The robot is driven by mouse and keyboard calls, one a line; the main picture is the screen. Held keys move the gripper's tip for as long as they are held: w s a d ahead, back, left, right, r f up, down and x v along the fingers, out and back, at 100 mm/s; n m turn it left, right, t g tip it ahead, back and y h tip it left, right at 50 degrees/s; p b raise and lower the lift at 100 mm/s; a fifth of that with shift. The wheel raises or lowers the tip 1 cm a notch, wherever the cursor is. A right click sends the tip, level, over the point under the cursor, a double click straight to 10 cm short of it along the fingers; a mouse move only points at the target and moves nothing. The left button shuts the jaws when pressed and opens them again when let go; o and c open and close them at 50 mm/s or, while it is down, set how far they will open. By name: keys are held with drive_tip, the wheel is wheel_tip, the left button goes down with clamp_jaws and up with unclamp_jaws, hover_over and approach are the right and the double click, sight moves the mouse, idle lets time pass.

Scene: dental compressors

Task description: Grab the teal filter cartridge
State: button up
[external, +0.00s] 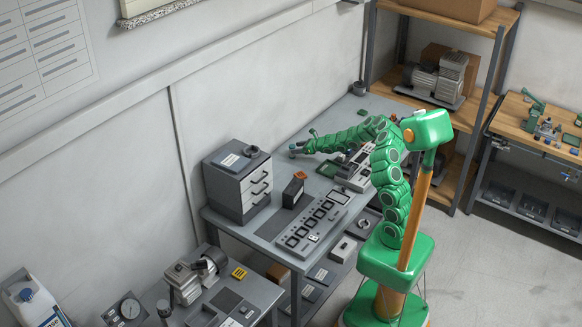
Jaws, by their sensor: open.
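I cannot pick out the teal filter cartridge for certain in the external view; it may be too small or hidden by my arm. My green arm reaches left over the long grey workbench (262,237). My gripper (297,148) is open, low over the far part of that bench near the wall. It is small here, and I cannot tell whether anything lies between its fingers.
A grey drawer unit (238,188), a black box (293,192) and a panel with square recesses (312,222) stand on the bench. A grey device (355,168) stands under my arm. A wooden shelf (470,22) and another workbench (520,108) are at right.

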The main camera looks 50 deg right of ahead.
drive_tip(key=shift+w+a+f, duration=0.15)
drive_tip(key=shift+w+f, duration=0.45)
drive_tip(key=shift+w, duration=0.15)
drive_tip(key=shift+x, duration=1.15)
drive_tip(key=shift+r, duration=0.1)
drive_tip(key=c, duration=1.1)
drive_tip(key=shift+o, duration=0.2)
drive_tip(key=shift+r, duration=0.1)
